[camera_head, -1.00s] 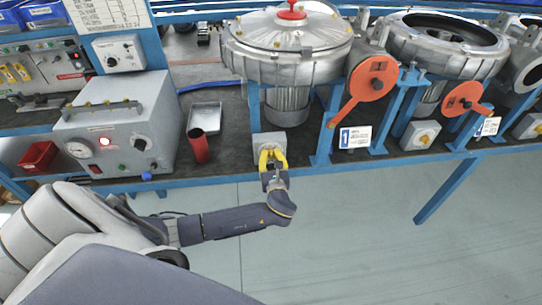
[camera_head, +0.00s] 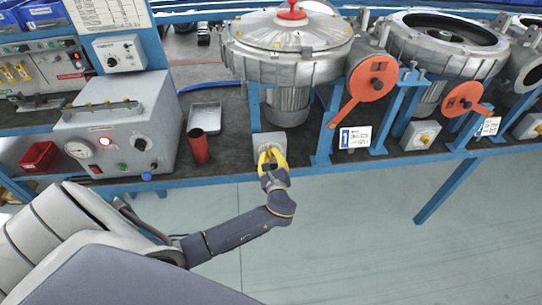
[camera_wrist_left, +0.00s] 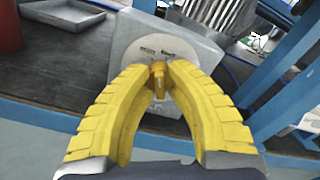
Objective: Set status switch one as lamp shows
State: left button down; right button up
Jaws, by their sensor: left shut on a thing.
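Status switch one is a grey box (camera_head: 268,141) at the bench's front edge, below the first blower. In the left wrist view its box (camera_wrist_left: 190,45) has a round pale plate and a small yellow knob (camera_wrist_left: 159,80). My left gripper (camera_head: 270,155) has yellow fingers. In the left wrist view its fingertips (camera_wrist_left: 160,68) are shut on the knob. The markings on the plate are too small to read. A lamp (camera_head: 105,141) glows pale red-white on the grey test box (camera_head: 140,125) at left. My right gripper is not in view.
The first blower (camera_head: 290,50) stands behind the switch, with an orange lever disc (camera_head: 372,78) to its right. Another switch box (camera_head: 420,135) sits further right. A red cup (camera_head: 198,146) and a metal tray (camera_head: 205,118) are left of the switch. The floor in front is clear.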

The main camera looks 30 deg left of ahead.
pick_arm(q)
jog(key=shift+s+d+f+n, duration=0.1)
jog(key=shift+f+n, duration=0.1)
jog(key=shift+n, duration=0.7)
jog(key=shift+d+f+n, duration=0.1)
jog(key=shift+f+n, duration=0.05)
jog(key=shift+n, duration=0.75)
jog(key=c, duration=1.6)
grip_release()
jog(key=o, duration=0.5)
jog(key=shift+a+r, duration=0.1)
jog(key=shift+r, duration=0.15)
jog(key=shift+v, duration=5.95)
